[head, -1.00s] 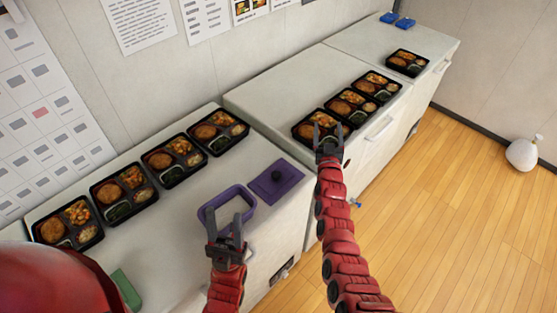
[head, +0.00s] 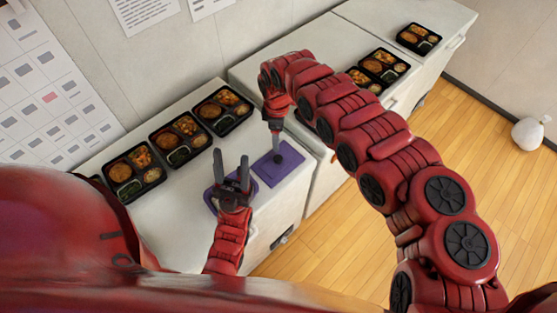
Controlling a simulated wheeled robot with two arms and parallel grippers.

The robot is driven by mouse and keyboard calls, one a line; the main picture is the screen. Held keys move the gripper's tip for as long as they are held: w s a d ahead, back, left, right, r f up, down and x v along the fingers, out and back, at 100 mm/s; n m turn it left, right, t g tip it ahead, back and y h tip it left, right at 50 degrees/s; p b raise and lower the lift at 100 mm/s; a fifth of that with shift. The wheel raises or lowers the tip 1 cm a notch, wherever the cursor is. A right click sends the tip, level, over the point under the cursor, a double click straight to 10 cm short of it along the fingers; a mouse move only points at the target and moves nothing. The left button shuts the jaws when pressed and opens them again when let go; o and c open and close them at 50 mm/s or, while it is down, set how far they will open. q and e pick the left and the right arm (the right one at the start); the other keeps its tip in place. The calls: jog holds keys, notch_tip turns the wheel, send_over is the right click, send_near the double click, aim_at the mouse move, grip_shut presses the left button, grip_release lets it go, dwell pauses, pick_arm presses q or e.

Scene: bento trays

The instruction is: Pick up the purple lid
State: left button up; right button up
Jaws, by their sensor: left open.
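The purple lid (head: 268,172) lies flat on the left white chest top, with a dark round knob (head: 284,147) on it. My right arm bends over from the right, and its gripper (head: 276,146) points down at the lid, right by the knob. Its fingers look narrow and overlapped, so I cannot tell whether they are open or touching the knob. My left gripper (head: 231,168) is open over the purple box (head: 209,199), left of the lid. The left gripper and arm hide much of that box.
Black bento trays (head: 134,172) stand in a row along the left chest, near the wall. More trays (head: 379,69) sit on the right chests, partly hidden by my right arm. A white bag (head: 528,134) lies on the wooden floor.

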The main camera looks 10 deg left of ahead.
jog(key=b, duration=0.4)
send_over(278, 158)
notch_tip(278, 158, down, 9)
jog(key=shift+s+r, duration=0.1)
notch_tip(278, 158, down, 5)
jog(key=b, duration=0.3)
jog(key=shift+b, duration=0.35)
jog(key=shift+c, duration=0.8)
grip_shut()
